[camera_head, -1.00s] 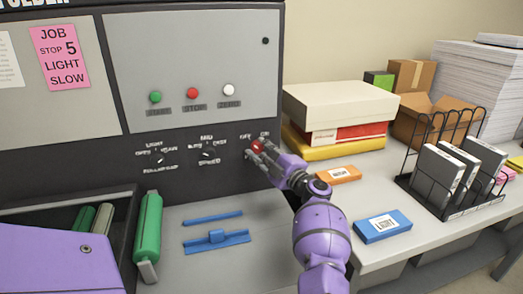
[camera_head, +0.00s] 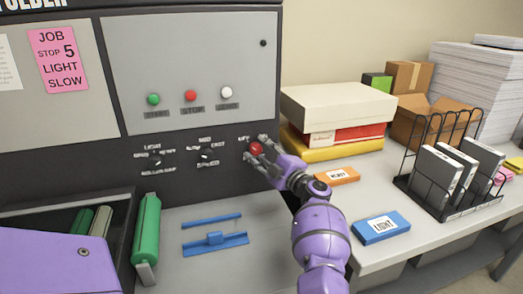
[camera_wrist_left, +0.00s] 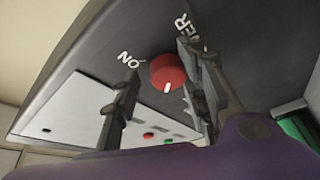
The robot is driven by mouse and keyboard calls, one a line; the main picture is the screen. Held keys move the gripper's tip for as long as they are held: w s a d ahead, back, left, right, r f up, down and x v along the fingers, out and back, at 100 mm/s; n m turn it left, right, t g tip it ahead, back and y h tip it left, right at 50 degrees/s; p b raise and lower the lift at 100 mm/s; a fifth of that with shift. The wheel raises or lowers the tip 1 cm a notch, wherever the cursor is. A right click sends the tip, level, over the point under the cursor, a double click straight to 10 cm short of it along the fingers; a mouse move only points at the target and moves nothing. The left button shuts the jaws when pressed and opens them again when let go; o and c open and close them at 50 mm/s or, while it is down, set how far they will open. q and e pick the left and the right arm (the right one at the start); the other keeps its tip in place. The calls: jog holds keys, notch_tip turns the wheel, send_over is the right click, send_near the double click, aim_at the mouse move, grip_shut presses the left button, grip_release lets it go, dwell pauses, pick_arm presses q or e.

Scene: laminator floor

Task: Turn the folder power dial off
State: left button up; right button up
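The red power dial (camera_head: 257,148) sits on the dark lower strip of the folder's front, near its right edge. It also shows in the left wrist view (camera_wrist_left: 168,72), with a white mark on its rim pointing down in that picture. A label reading ON upside down and part of a word ending in "ER" are beside it there. My left gripper (camera_head: 256,149) is open, with its fingers on either side of the dial. In the left wrist view one finger is close to the dial and the other stands apart from it. My right gripper is not in view.
Two black dials (camera_head: 156,158) (camera_head: 206,155) are left of the red one. Green, red and white buttons (camera_head: 191,96) are above. A blue guide (camera_head: 215,239) and green roller (camera_head: 147,230) lie below. Boxes (camera_head: 340,104) and a wire rack (camera_head: 452,205) stand on the right-hand table.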

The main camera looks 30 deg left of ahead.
pick_arm(q)
jog(key=v, duration=1.2)
jog(key=shift+d, duration=0.1)
